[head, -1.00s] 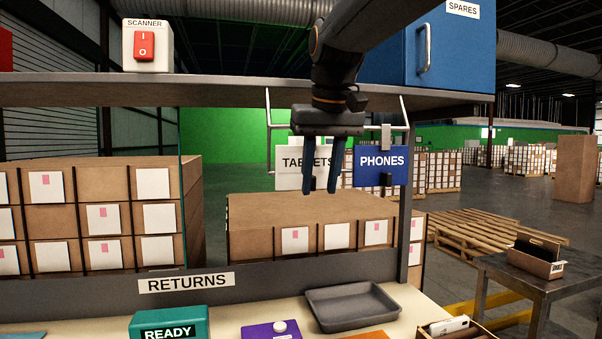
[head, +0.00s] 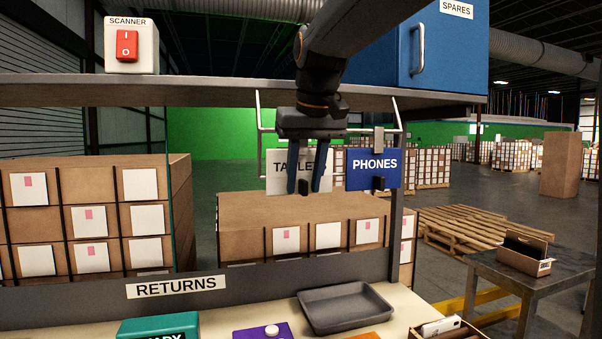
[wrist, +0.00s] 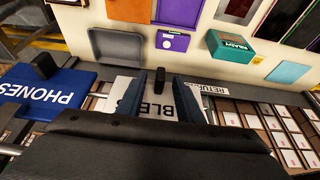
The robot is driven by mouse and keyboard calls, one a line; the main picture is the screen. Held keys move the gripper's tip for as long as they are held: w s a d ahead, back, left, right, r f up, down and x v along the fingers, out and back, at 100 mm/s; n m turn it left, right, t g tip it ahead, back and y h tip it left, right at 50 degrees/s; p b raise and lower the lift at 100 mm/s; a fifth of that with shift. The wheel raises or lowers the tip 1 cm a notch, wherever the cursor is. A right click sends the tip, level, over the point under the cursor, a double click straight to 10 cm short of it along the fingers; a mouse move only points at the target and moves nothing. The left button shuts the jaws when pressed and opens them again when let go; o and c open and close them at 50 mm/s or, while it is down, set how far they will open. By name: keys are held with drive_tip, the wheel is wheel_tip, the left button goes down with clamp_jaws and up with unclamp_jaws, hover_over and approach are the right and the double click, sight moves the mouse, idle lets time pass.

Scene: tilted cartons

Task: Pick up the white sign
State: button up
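The white sign (head: 273,185), lettered TABLETS, hangs on a pale wire frame below the shelf. My gripper (head: 304,191) points down in front of the sign and covers part of its lettering. Its two fingers are apart, one on each side of a small black knob (head: 304,187) low on the sign. In the wrist view the knob (wrist: 160,77) stands between the fingers, with gaps on both sides. The white sign also shows there (wrist: 121,88), partly behind the fingers. Whether the fingers touch the sign's face cannot be told.
A blue PHONES sign (head: 373,167) hangs close on the right, with its own black knob. The shelf edge (head: 200,92) runs above. Below are a grey tray (head: 345,309), a teal box (head: 158,328) and a purple item (head: 262,334) on the bench.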

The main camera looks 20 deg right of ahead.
clamp_jaws()
drive_tip(key=shift+r, duration=0.1)
idle(0.3)
